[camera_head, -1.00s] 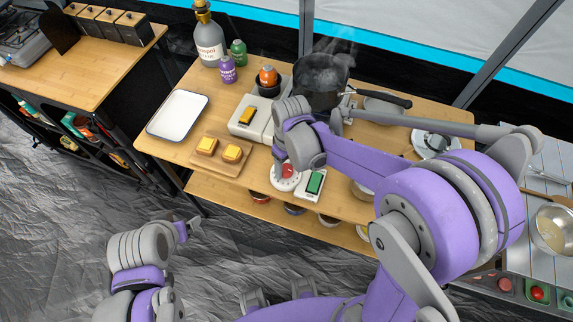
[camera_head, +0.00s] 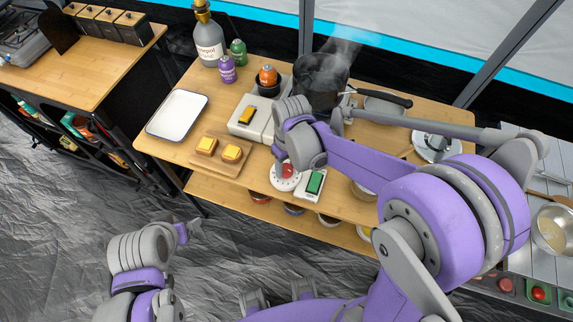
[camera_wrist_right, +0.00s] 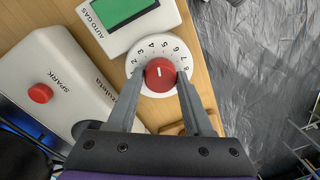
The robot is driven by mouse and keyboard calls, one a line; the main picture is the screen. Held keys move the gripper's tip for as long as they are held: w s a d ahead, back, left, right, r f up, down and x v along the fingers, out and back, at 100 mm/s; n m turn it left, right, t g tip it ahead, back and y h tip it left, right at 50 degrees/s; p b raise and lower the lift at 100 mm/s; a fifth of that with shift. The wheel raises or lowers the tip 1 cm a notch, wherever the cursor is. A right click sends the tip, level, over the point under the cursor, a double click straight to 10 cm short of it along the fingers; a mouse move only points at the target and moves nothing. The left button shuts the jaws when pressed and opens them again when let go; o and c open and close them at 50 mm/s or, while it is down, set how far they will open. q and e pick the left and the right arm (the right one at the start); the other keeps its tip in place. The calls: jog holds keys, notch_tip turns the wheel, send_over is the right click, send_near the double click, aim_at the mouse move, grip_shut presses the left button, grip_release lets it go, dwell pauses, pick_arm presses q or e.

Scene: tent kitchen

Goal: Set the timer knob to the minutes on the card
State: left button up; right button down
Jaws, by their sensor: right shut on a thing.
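The timer is a white round dial (camera_head: 284,184) with a red knob (camera_wrist_right: 160,76) in its middle, at the table's front edge. In the right wrist view, numbers ring the dial and the knob's white mark points up, roughly between 4 and 5. My right gripper (camera_wrist_right: 161,83) is shut on the knob, one finger on each side; in the head view the wrist partly covers the dial. My left gripper (camera_head: 190,230) hangs over the floor at lower left, apart from the table; its jaw opening is unclear. I cannot make out a card with minutes.
A white stove unit (camera_wrist_right: 50,85) with a red SPARK button is close by. A steaming pot (camera_head: 320,78), a board with yellow-topped pieces (camera_head: 220,165) and a white tray (camera_head: 177,115) share the table.

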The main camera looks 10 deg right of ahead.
aim_at(288, 167)
dwell(0.8)
jog(key=shift+c, duration=1.5)
grip_release()
notch_tip(288, 167, up, 11)
jog(key=shift+w+d+p, duration=0.15)
jog(key=shift+d+p, duration=0.15)
jog(key=shift+p, duration=0.15)
jog(key=shift+f, duration=0.1)
